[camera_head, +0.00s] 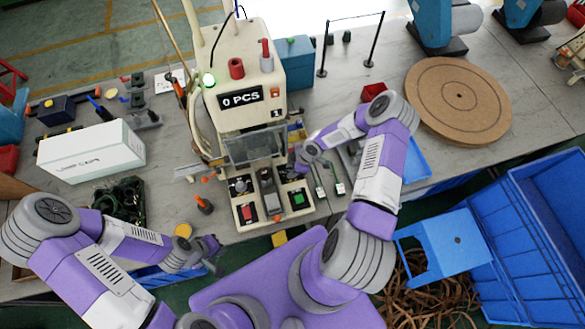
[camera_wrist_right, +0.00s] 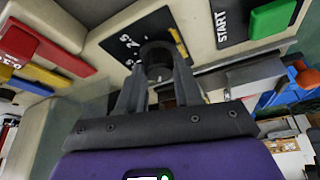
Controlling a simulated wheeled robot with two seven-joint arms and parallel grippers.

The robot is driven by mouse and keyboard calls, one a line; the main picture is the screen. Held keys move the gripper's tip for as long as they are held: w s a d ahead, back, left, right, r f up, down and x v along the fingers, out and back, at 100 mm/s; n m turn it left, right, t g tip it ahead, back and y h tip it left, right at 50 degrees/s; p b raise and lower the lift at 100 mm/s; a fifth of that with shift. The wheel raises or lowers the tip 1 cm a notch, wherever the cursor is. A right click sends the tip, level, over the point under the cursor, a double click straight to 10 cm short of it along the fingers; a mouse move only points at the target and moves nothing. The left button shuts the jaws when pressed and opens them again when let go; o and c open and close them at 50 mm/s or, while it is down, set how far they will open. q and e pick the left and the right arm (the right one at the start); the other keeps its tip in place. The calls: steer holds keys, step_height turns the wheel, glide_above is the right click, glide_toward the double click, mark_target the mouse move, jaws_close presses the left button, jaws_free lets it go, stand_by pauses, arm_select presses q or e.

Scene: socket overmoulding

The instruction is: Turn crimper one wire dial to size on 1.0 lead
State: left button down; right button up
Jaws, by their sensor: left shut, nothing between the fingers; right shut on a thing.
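Crimper one (camera_head: 247,60) is the cream machine with a "0 PCS" display and a "1" label, at the middle of the table in the head view. Its wire dial (camera_wrist_right: 157,52) is a dark round knob on a black plate with size numbers and a yellow mark, in the right wrist view. My right gripper (camera_wrist_right: 158,72) is shut on the dial, one finger on each side. In the head view my right gripper (camera_head: 300,160) is at the machine's right side and the dial cannot be made out. My left gripper (camera_head: 217,258) is shut and empty near the table's front edge.
A green START button (camera_wrist_right: 272,17) lies close to my right gripper. A red button (camera_head: 248,213) is on the machine's front. A white box (camera_head: 92,150) stands at left. A round wooden disc (camera_head: 459,98) and blue crates (camera_head: 535,225) are at right.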

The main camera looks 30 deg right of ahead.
steer(key=o, duration=1)
steer(key=shift+o, duration=0.2)
steer(key=v, duration=0.7)
steer(key=shift+r, duration=0.3)
